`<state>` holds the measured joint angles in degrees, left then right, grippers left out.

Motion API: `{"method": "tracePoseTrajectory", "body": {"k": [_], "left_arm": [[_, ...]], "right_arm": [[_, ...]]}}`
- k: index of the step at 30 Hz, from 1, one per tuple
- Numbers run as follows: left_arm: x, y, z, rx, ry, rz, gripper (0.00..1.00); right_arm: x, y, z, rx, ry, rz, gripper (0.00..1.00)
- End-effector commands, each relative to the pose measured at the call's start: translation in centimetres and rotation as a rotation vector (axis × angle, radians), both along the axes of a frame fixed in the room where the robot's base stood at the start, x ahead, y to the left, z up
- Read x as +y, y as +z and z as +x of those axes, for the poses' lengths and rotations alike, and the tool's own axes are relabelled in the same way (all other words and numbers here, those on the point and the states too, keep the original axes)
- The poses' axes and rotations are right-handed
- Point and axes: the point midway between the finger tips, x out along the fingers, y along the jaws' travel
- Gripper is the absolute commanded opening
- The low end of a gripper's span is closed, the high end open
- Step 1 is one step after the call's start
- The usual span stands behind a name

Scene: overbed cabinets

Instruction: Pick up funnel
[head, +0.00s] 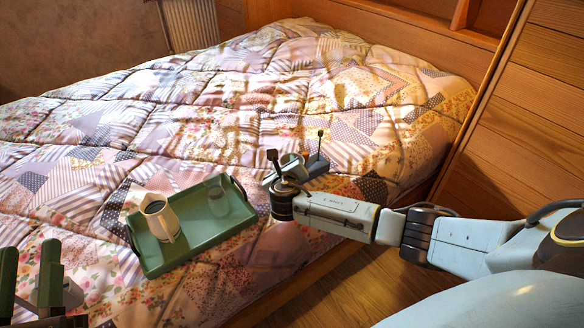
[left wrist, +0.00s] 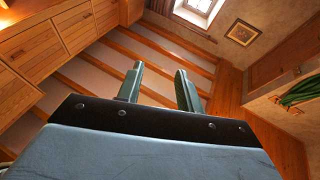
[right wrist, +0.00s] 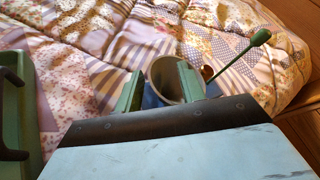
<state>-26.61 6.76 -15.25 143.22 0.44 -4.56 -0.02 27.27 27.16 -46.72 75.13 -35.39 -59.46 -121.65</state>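A light grey round-mouthed thing (right wrist: 168,76), which I take to be the funnel, stands open side up on the bed in the right wrist view. It also shows in the head view (head: 291,165), partly hidden by my right gripper (head: 295,172). In the right wrist view my right gripper (right wrist: 160,82) is open, with its fingertips at the rim. One finger overlaps the rim; I cannot tell whether it touches. Its lower part is hidden. My left gripper (left wrist: 160,88) is open and empty; it also shows at the lower left of the head view (head: 32,280).
A green tray (head: 180,256) lies on the quilted bed (head: 210,120), holding a white jug (head: 161,222) and a clear glass (head: 219,200). A thin green stick with a rounded end (right wrist: 240,54) rises beside the grey rim. A wooden cabinet (head: 520,130) borders the bed's right side.

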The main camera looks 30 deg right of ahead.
Motion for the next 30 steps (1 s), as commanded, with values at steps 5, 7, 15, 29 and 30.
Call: {"method": "tracePoseTrajectory", "body": {"k": [5,7,15,29,30], "left_arm": [[0.0,0.0,0.0,0.001,0.000,0.000,0.36],[0.0,0.0,0.0,0.001,0.000,0.000,0.36],[0.0,0.0,0.0,0.001,0.000,0.000,0.36],[0.1,-0.8,0.3,0.056,0.004,0.018,0.36],[0.2,-1.3,0.5,0.082,0.007,0.027,0.36]], "right_arm": [[0.0,0.0,0.0,0.000,0.000,0.000,0.25],[0.0,0.0,0.0,0.000,0.000,0.000,0.16],[0.0,0.0,0.0,0.000,0.000,0.000,0.00],[0.0,0.4,-0.1,0.001,-0.001,0.000,0.00],[0.0,0.5,0.0,0.001,-0.001,0.000,0.00]]}}
